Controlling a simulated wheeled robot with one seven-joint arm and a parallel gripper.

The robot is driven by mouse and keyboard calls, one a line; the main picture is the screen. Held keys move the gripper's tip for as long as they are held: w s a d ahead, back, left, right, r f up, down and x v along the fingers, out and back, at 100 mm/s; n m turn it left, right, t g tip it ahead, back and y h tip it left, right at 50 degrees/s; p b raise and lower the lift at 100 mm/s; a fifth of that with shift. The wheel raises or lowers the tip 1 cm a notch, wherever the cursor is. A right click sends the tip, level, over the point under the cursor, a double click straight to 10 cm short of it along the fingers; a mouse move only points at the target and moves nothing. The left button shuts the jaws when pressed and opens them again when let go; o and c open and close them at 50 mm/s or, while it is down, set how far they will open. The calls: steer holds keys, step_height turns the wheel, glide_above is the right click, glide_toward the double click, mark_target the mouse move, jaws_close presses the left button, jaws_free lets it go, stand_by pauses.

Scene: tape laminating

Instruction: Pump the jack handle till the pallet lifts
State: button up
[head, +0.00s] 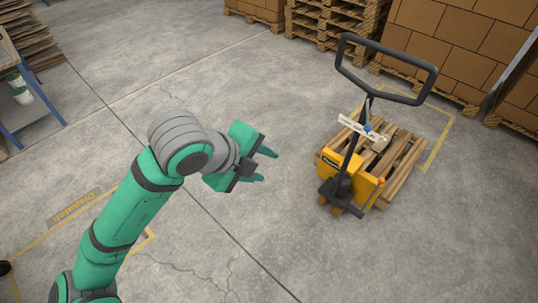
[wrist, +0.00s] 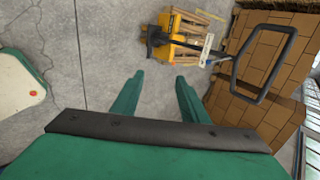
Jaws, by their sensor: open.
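A yellow pallet jack (head: 351,178) stands on the concrete floor at right in the head view, its black loop handle (head: 386,96) raised and tilted up. A wooden pallet (head: 405,160) lies behind the jack's yellow body. How high it sits off the floor I cannot tell. My gripper (head: 262,167) is open and empty, to the left of the jack and apart from the handle. In the wrist view, my open fingers (wrist: 158,95) point toward the jack (wrist: 180,35); the handle (wrist: 263,62) is at upper right, beyond them.
Stacked cartons (head: 455,42) on pallets and a pile of empty pallets (head: 335,22) stand at the back. A blue-framed table (head: 38,105) is at far left. Yellow floor lines (head: 436,152) edge the pallet's spot. The floor between my gripper and the jack is clear.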

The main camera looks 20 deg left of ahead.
steer(key=shift+d, duration=0.1)
steer(key=w+d+r+n+t+h, duration=0.3)
steer(key=w+d+n+t, duration=0.2)
steer(key=d, duration=0.2)
steer(key=w+d+r+n+t+h, duration=0.3)
steer(key=w+d+n+t, duration=0.15)
steer(key=w+d, duration=0.2)
steer(key=s+d+f+n+y, duration=0.1)
steer(key=s+f+n+y, duration=0.3)
steer(key=f, duration=0.3)
steer(key=s+d+f+n+t+y, duration=0.1)
steer(key=s+f+n+y, duration=0.1)
steer(key=s+f+n, duration=0.5)
steer(key=s+d+f+n+y, duration=0.2)
steer(key=f+n+y, duration=0.15)
steer(key=f, duration=0.45)
steer(key=s+f+g, duration=0.1)
steer(key=s+f, duration=0.3)
steer(key=s, duration=0.8)
steer(key=s+a+f+m+g, duration=0.1)
steer(key=s+f, duration=0.3)
steer(key=s, duration=0.8)
steer(key=shift+s+a+m+h, duration=0.25)
steer(key=shift+s+m+h, duration=0.05)
steer(key=shift+h, duration=0.05)
